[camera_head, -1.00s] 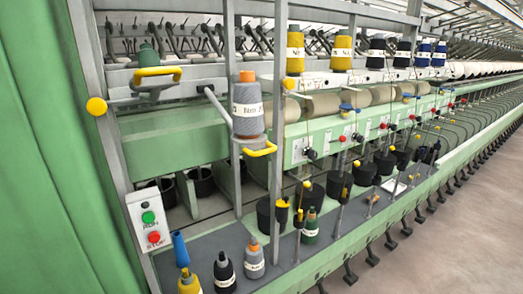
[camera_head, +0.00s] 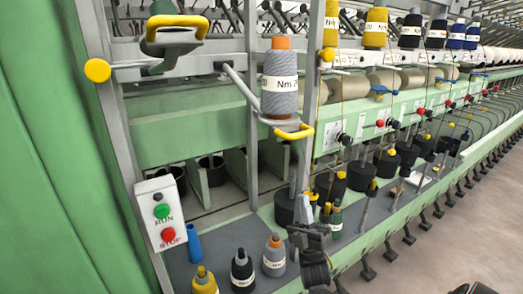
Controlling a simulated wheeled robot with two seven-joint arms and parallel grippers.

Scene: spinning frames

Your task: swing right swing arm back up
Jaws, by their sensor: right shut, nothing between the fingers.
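The right swing arm (camera_head: 238,84) hangs low on the frame, with its yellow handle (camera_head: 294,132) at the end. A grey yarn cone with an orange tip (camera_head: 280,80) stands on it. The left swing arm (camera_head: 172,40), with its own yellow handle, sits higher at upper left and bears a dark green cone, partly hidden. My right gripper (camera_head: 305,208) is in front of the frame, below the right handle and apart from it. It points up, shut and empty. My left gripper is not in view.
A vertical grey post (camera_head: 310,100) stands just right of the handle. Several small cones stand on the grey shelf (camera_head: 225,262) below. A control box with green and red buttons (camera_head: 160,214) is at left. Open floor (camera_head: 455,235) lies at right.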

